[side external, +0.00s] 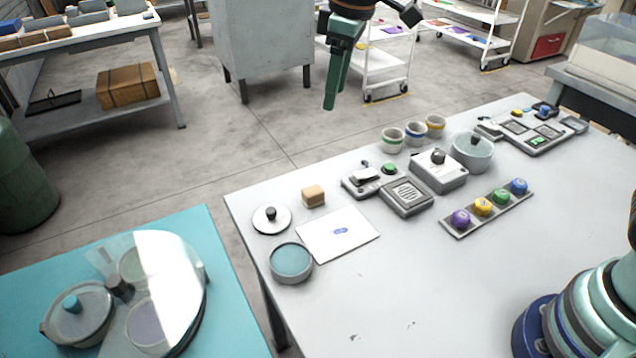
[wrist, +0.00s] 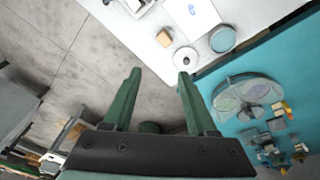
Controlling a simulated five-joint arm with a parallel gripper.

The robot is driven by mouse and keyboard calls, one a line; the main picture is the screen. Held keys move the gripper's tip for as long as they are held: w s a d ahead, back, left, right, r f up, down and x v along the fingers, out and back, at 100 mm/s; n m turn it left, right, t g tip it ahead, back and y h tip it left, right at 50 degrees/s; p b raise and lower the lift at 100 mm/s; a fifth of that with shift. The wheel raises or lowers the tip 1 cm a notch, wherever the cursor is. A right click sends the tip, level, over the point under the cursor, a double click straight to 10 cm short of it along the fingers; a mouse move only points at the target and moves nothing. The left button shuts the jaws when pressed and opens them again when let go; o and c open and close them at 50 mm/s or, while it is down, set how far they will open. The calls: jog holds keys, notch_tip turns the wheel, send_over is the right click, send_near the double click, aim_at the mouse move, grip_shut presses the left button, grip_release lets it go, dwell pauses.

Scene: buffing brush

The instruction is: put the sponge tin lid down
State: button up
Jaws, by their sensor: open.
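The sponge tin lid (side external: 284,220), a pale disc with a dark knob, lies flat on the white table near its left edge. The lid also shows in the wrist view (wrist: 188,63). The round sponge tin (side external: 291,263) stands open just in front of it, showing a teal sponge inside; it is in the wrist view too (wrist: 222,40). My gripper (side external: 334,98) is raised high beyond the far edge of the table, well away from the lid. In the wrist view its two green fingers (wrist: 159,73) are apart with nothing between them.
A tan block (side external: 313,196) and a white sheet with a blue mark (side external: 338,234) lie beside the lid. Grey devices (side external: 406,197), several cups and a strip of coloured knobs (side external: 488,208) stand farther right. A teal table (side external: 225,290) with a glassy round object is at left. The table front is clear.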

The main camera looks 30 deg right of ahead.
jog(key=s+d+r+m+t, duration=0.2)
jog(key=s+d+r+m, duration=0.15)
jog(key=s+d, duration=0.5)
jog(key=s+d+f+m+t, duration=0.1)
jog(key=s+d+f+m, duration=0.3)
jog(key=s+d, duration=0.3)
jog(key=shift+s+m+t+h, duration=0.3)
jog(key=shift+s+m, duration=0.15)
jog(key=shift+s, duration=0.7)
